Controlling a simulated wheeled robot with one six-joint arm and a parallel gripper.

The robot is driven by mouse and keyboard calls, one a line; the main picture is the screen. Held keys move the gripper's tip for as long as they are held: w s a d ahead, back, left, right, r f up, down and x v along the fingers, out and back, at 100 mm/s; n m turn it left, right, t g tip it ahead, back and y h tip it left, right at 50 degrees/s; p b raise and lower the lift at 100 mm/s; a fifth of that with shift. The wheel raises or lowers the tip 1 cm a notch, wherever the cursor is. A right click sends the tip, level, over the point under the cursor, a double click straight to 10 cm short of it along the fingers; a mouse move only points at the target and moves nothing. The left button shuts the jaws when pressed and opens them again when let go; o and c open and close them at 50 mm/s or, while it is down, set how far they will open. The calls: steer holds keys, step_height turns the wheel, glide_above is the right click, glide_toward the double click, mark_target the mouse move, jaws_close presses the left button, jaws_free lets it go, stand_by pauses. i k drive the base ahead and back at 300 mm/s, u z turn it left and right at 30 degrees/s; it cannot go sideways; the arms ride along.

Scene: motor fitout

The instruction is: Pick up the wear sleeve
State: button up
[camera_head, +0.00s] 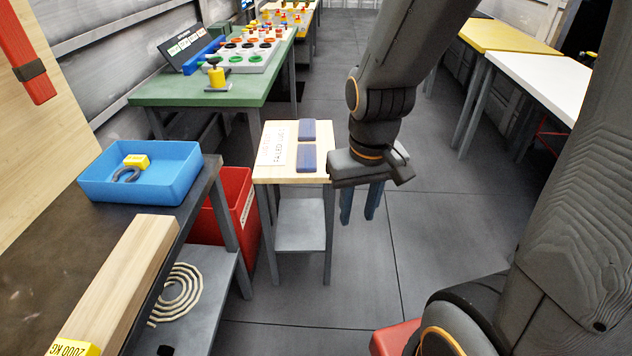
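I cannot tell for sure which thing is the wear sleeve. Several coloured rings sit on a light grey board (258,62) on the green table at the back left. A dark, partly ring-shaped thing (127,174) lies in the blue tray (170,185) at the left, next to a yellow block (136,161). My gripper (360,207) hangs over the floor just right of the small wooden table, pointing down. Its two blue fingers are apart with nothing visible between them. My arm hides part of the floor behind.
A wooden beam (124,285) lies on the dark bench. White (545,80) and yellow tables stand right. The central floor is clear.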

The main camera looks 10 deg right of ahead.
mark_target(306, 153)
steer(key=z, duration=0.6)
steer(key=k, duration=0.1)
steer(key=u, duration=1.3)
steer(key=i, duration=1.4)
steer(key=z, duration=0.9)
